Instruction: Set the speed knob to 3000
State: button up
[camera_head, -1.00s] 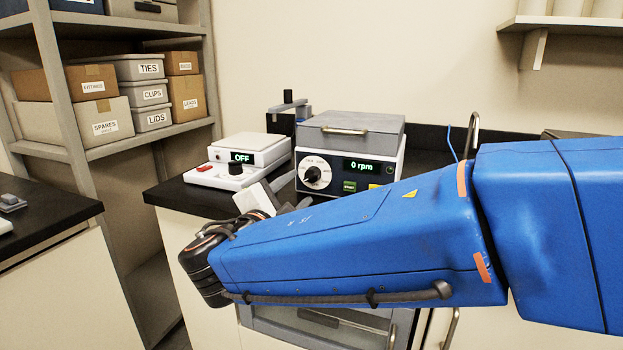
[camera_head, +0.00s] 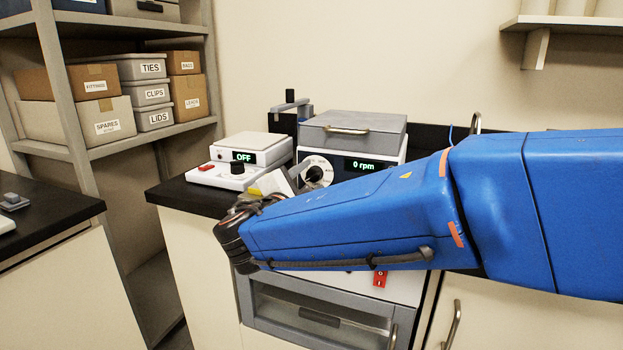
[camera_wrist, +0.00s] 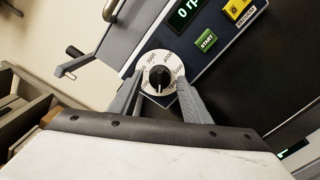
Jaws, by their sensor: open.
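The speed knob (camera_wrist: 160,77) is a black pointer knob on a round white dial (camera_wrist: 151,61) with printed numbers. The dial sits on the dark front panel of the centrifuge-like unit (camera_head: 352,131), whose green display (camera_head: 368,165) reads 0 rpm. In the wrist view my gripper (camera_wrist: 158,92) is open, with one grey finger on each side of the dial's lower half. I cannot tell whether the fingers touch the knob. In the head view the knob (camera_head: 314,174) shows just above my blue arm, which hides the lower panel.
A white device (camera_head: 240,160) with an OFF display and its own black knob stands to the left. A green START button (camera_wrist: 205,40) and a yellow button (camera_wrist: 236,9) are on the panel near the dial. Shelves with labelled boxes (camera_head: 107,121) stand at far left.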

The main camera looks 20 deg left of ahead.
jog(key=c, duration=1.1)
jog(key=m, duration=0.6)
jog(key=shift+m, duration=2)
jog(key=m, duration=0.8)
jog(key=shift+m, duration=1.1)
